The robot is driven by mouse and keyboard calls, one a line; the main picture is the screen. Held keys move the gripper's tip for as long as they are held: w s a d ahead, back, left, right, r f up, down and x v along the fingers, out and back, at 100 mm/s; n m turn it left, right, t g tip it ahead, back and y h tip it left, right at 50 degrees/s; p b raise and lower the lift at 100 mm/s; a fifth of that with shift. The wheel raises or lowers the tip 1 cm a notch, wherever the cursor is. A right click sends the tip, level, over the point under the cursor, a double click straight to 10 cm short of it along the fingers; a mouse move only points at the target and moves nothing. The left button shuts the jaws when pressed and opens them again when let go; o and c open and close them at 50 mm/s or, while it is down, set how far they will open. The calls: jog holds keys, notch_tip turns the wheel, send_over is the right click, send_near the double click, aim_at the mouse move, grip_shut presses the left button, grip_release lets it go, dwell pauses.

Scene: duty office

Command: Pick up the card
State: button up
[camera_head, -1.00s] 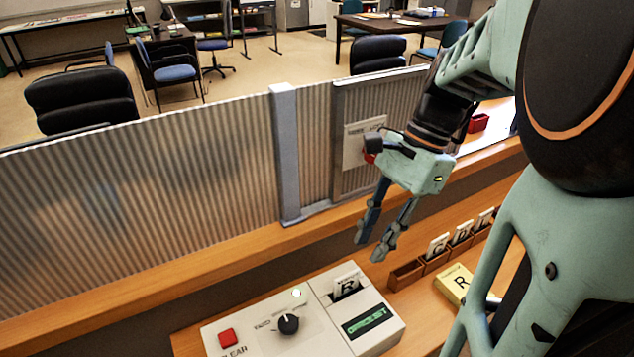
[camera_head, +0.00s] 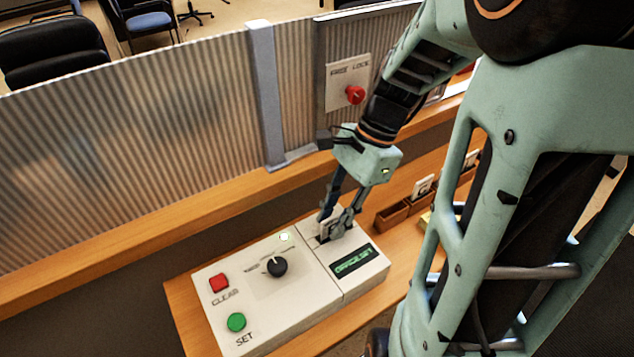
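The card (camera_head: 326,228) is a small pale card standing upright in the slot of the white control box (camera_head: 300,310). My gripper (camera_head: 335,226) is down at the slot, pointing downward, with its fingers at the card. The fingers cover most of the card, so its letter is hidden. I cannot tell whether the fingers are closed on the card or only around it. The card's lower part is inside the slot.
The box has a red CLEAR button (camera_head: 218,283), a green SET button (camera_head: 236,322), a black knob (camera_head: 277,266) and a green-lettered display (camera_head: 354,258). Brown card holders (camera_head: 392,216) stand to the right. A corrugated partition (camera_head: 130,165) with a red knob (camera_head: 355,95) rises behind.

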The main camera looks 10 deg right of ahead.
jog(key=shift+a+f, duration=0.1)
jog(key=shift+f, duration=0.1)
grip_shut()
jog(key=shift+r, duration=0.1)
